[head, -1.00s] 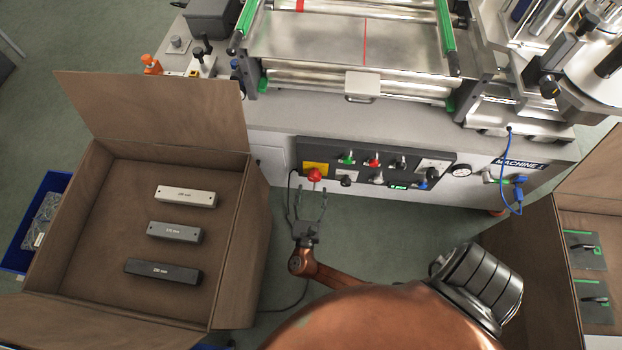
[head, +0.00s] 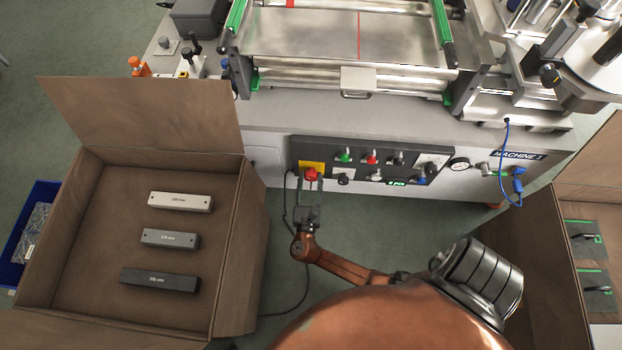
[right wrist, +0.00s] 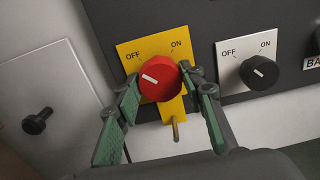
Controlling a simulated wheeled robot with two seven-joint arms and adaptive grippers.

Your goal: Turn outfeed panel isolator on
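The isolator is a red knob (right wrist: 160,79) on a yellow plate (right wrist: 126,52) marked OFF and ON. Its white mark points left, to the OFF side. In the head view the red knob (head: 311,174) is at the left end of the dark control panel (head: 405,156). My right gripper (head: 310,182) reaches up to it from below. In the right wrist view the fingers of my right gripper (right wrist: 163,76) stand on either side of the knob, tips against its edges. A metal tab hangs below the knob between the fingers. My left gripper is not in view.
A black OFF/ON knob (right wrist: 260,72) on a white plate sits close right of the right finger. More buttons and switches line the panel. An open cardboard box (head: 240,250) with labelled bars stands at left. Another box (head: 540,250) stands at right.

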